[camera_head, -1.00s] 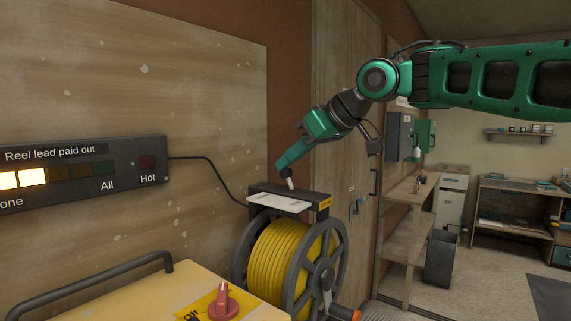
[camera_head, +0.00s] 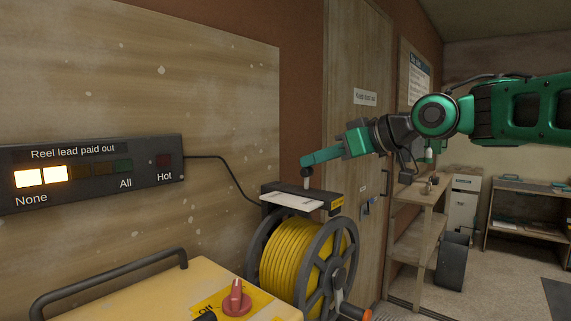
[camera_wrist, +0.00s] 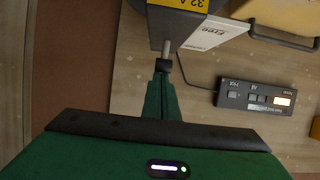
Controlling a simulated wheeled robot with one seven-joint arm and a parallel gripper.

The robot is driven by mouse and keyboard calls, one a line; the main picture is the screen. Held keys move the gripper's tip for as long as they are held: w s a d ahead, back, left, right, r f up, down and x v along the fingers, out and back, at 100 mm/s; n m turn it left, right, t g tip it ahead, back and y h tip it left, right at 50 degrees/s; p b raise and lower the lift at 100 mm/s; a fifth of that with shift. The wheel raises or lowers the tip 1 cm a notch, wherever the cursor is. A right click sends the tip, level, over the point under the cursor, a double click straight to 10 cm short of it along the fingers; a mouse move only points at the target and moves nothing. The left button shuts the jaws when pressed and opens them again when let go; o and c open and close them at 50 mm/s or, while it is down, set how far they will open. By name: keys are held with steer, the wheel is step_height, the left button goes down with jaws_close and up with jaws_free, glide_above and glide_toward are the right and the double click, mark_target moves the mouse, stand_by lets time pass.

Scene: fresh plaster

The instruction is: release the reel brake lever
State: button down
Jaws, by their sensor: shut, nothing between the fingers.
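The reel brake lever (camera_head: 307,183) is a short pale rod with a dark knob, standing nearly upright on the dark top bar of the cable reel (camera_head: 306,260). A white plate (camera_head: 292,200) lies on that bar. In the wrist view the plate (camera_wrist: 207,36) reads "Free", and the lever's dark knob (camera_wrist: 163,65) is right at my fingertips. My gripper (camera_head: 308,160) is shut with nothing between its fingers. Its tips are at the knob and seem to touch it, though the contact itself is unclear. The reel is wound with yellow cable.
A wall panel (camera_head: 90,173) labelled "Reel lead paid out" has two lamps lit at the "None" end. A yellow machine (camera_head: 140,295) with a black handle and red knob (camera_head: 236,298) fills the foreground. A wooden workbench (camera_head: 415,240) stands to the right, with open floor beyond.

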steer(key=shift+s+d+f, duration=0.25)
steer(key=shift+s+f, duration=0.25)
steer(key=shift+f, duration=0.05)
steer(key=shift+w, duration=0.15)
steer(key=shift+w+a, duration=0.1)
steer(key=shift+w, duration=0.05)
steer(key=shift+w+a+f, duration=0.1)
steer(key=shift+w+a, duration=0.3)
